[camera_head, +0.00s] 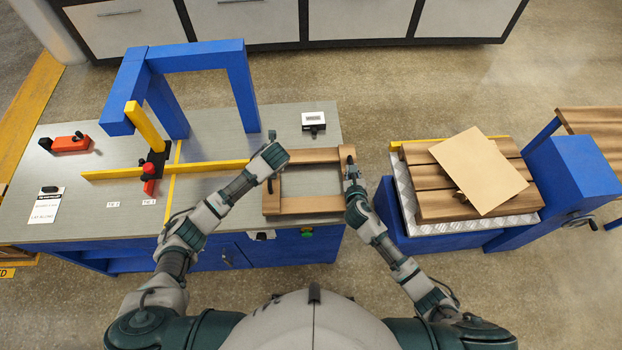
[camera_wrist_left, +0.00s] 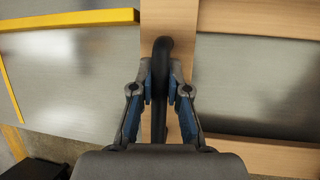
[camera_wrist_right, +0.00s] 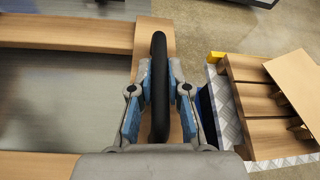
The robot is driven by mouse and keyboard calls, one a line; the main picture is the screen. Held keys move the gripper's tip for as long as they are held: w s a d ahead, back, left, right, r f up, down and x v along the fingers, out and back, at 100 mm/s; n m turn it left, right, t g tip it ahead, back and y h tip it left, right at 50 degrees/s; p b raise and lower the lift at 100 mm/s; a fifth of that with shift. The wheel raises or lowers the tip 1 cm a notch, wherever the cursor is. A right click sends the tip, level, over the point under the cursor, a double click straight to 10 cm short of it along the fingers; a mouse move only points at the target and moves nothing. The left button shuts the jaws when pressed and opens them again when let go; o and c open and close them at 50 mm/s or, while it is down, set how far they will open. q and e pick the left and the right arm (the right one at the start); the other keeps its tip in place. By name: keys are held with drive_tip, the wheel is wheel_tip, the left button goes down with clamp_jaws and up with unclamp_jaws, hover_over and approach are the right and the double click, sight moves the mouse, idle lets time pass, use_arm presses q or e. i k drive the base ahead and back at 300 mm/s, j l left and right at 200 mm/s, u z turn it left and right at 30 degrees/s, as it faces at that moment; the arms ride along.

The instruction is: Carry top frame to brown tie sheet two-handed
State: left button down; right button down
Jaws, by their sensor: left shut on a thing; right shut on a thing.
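The top frame (camera_head: 312,205) is a wooden rectangle with an open middle, at the right end of the grey worktable. A black handle stands on each of its short sides. My left gripper (camera_head: 270,170) is shut on the left handle (camera_wrist_left: 161,80). My right gripper (camera_head: 352,180) is shut on the right handle (camera_wrist_right: 159,80). I cannot tell whether the frame touches the table. The brown tie sheet (camera_head: 480,170) lies askew on a stack of wooden boards (camera_head: 430,190) to the right. It shows in part in the right wrist view (camera_wrist_right: 295,85).
A blue arch (camera_head: 190,58) and yellow fence (camera_head: 215,167) stand on the worktable (camera_head: 105,218) left of the frame. The stack sits on a metal plate (camera_head: 405,195) beside a blue post (camera_head: 575,175). A floor gap separates table and stack. A small white device (camera_head: 314,120) stands behind the frame.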

sight(479, 169)
drive_tip(key=k+l, duration=0.2)
drive_tip(key=k, duration=0.25)
drive_tip(key=i+l, duration=0.1)
drive_tip(key=l, duration=0.35)
drive_tip(key=i+l, duration=0.15)
drive_tip(key=l, duration=0.25)
drive_tip(key=i+l, duration=0.1)
drive_tip(key=l, duration=0.35)
drive_tip(key=i+l, duration=0.15)
drive_tip(key=l, duration=0.3)
drive_tip(key=i+l, duration=0.1)
drive_tip(key=l, duration=0.35)
drive_tip(key=i+l, duration=0.15)
drive_tip(key=l, duration=0.25)
drive_tip(key=i+l, duration=0.1)
drive_tip(key=l, duration=0.35)
drive_tip(key=i+l, duration=0.15)
drive_tip(key=l, duration=0.3)
